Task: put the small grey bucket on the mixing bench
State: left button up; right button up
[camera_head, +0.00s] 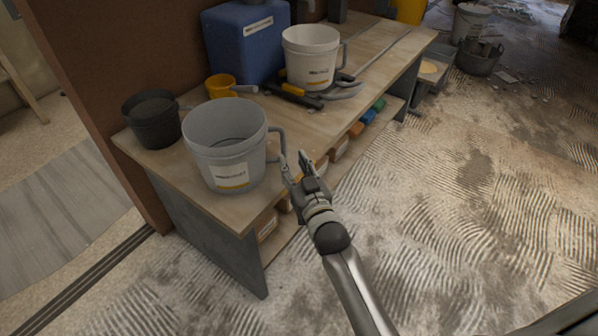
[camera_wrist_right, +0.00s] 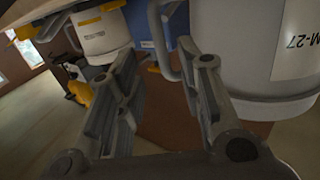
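The small grey bucket (camera_head: 222,150) stands upright on the near end of the wooden mixing bench (camera_head: 310,125), with a label on its front and its handle (camera_head: 277,143) to the right. My right gripper (camera_head: 296,158) is just right of that handle, with its fingers apart and nothing held. In the right wrist view the bucket (camera_wrist_right: 240,50) fills the upper right, and its handle (camera_wrist_right: 160,30) shows in the gap beyond the open fingertips (camera_wrist_right: 166,62). Whether a finger touches the handle, I cannot tell. My left gripper is not in view.
A black pot (camera_head: 152,125) and a yellow scoop (camera_head: 221,86) stand close to the grey bucket. A white bucket (camera_head: 311,62), a blue container (camera_head: 243,45) and tools (camera_head: 295,95) are farther back. The shelf below holds small coloured items. Ridged floor (camera_head: 450,200) lies open at right.

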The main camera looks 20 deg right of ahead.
jog(key=s+f+g, duration=0.3)
jog(key=s+f, duration=0.3)
jog(key=f, duration=0.3)
jog(key=s+f+g, duration=0.4)
jog(key=s+f, duration=0.2)
jog(key=f, duration=0.4)
jog(key=s+d+f+n+g, duration=0.1)
jog(key=s+f+g, duration=0.3)
jog(key=s+f, duration=0.4)
jog(key=s+d+f+g, duration=0.2)
jog(key=s+f+g, duration=0.2)
jog(key=s+f, duration=0.4)
jog(key=s, duration=0.7)
jog(key=shift+d+n+g, duration=0.15)
jog(key=shift+n+g, duration=0.15)
jog(key=shift+n, duration=0.1)
